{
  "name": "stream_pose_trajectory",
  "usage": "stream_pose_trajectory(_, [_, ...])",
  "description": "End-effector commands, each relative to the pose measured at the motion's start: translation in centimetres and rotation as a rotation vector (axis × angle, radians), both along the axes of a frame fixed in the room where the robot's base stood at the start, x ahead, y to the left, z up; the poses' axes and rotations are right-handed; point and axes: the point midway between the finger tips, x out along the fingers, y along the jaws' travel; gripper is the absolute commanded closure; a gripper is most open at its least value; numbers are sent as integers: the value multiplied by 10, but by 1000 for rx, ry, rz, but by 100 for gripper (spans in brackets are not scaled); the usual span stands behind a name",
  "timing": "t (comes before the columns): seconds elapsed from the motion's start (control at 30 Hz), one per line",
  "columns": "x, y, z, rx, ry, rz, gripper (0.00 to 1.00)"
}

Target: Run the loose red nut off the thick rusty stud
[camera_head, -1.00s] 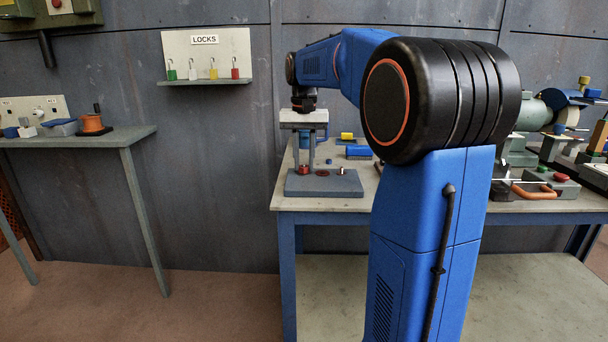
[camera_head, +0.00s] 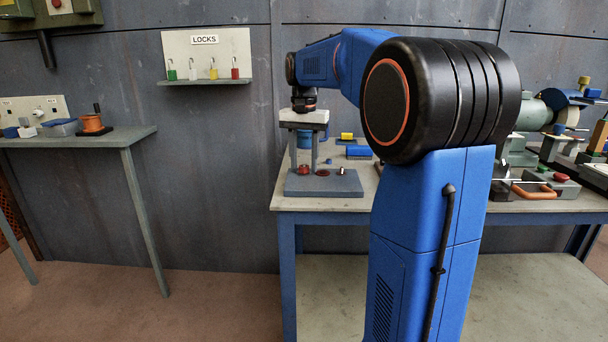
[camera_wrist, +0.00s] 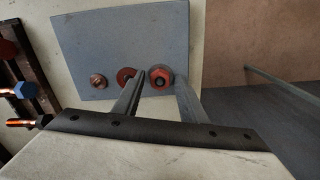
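A red nut (camera_wrist: 160,77) with a dark stud end in its centre sits on the grey board (camera_wrist: 95,40) in the wrist view. In the head view this red nut (camera_head: 303,170) is at the left of the board. My gripper (camera_wrist: 161,78) points down over it, with one finger on each side. The fingers look spread, with a gap to the nut, so it appears open. A darker rusty-red round piece (camera_wrist: 126,77) lies beside it, partly behind one finger. Which of the two studs is thicker is hard to tell.
A small coppery stud or nut (camera_wrist: 98,81) stands further along the board. Blue and yellow blocks (camera_head: 358,152) lie behind the board on the bench. Clamps and other gear crowd the bench's right side.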

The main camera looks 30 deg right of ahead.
Motion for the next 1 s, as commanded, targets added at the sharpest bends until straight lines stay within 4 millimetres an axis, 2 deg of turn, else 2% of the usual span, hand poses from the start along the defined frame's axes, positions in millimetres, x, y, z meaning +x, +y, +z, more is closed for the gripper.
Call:
stream_pose_trajectory(0.7, [0,0,0,0,0,-708,62])
stream_pose_trajectory(0.83, [0,0,0,0,0,-797,62])
stream_pose_trajectory(1.0, [0,0,0,0,0,-826,62])
